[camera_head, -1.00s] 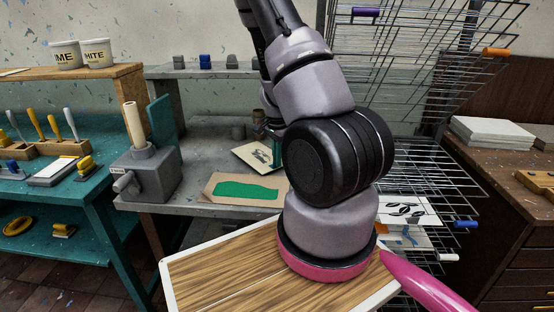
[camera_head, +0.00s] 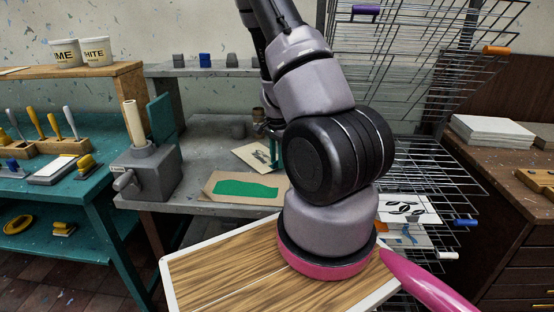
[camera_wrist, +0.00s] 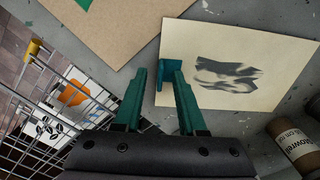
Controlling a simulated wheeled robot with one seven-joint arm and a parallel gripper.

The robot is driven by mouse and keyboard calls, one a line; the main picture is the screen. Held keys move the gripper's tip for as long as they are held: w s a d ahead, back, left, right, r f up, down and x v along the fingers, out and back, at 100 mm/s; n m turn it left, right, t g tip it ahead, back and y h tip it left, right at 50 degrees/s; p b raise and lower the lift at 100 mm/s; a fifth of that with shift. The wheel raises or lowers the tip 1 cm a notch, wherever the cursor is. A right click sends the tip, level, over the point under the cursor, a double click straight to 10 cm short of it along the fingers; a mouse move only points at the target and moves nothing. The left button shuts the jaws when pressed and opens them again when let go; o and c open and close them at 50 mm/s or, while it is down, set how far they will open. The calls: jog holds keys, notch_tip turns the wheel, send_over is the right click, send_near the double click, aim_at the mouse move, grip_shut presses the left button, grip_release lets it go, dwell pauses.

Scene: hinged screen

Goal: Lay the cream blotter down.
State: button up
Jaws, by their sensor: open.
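The cream blotter (camera_wrist: 285,65) is a pale sheet with dark grey smudges. It appears to lie flat on the grey bench in the wrist view. In the head view the blotter (camera_head: 248,156) shows left of my arm, partly hidden by it. A teal tab (camera_wrist: 171,58) stands at the blotter's left edge in the wrist view. My gripper (camera_wrist: 157,74) is open, its two green fingers over that edge. The tab shows between the fingers, close to the right one; whether they touch is unclear. Nothing is visibly held.
A brown board with a green patch (camera_head: 245,188) lies in front of the blotter. A brown labelled cylinder (camera_wrist: 297,144) is right of it in the wrist view. A wire rack (camera_head: 420,175) stands at right. A wood-grained panel with a white rim (camera_head: 215,272) is in front.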

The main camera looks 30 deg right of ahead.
dwell(0.4)
jog(key=shift+r, duration=3.5)
jog(key=s+a+r+n+t+y, duration=0.1)
jog(key=s+a+r+n+t, duration=0.15)
jog(key=a+r, duration=0.55)
jog(key=s+a+r+n+t+y, duration=0.1)
jog(key=a+r+n+y, duration=0.15)
jog(key=r, duration=0.95)
jog(key=s+a+r+n+t+h, duration=0.1)
jog(key=s+a+r+n+t, duration=0.2)
jog(key=s+r, duration=1)
jog(key=a+n, duration=0.3)
jog(key=n, duration=0.1)
jog(key=shift+a+t, duration=0.3)
jog(key=shift+t, duration=0.05)
jog(key=shift+h, duration=0.25)
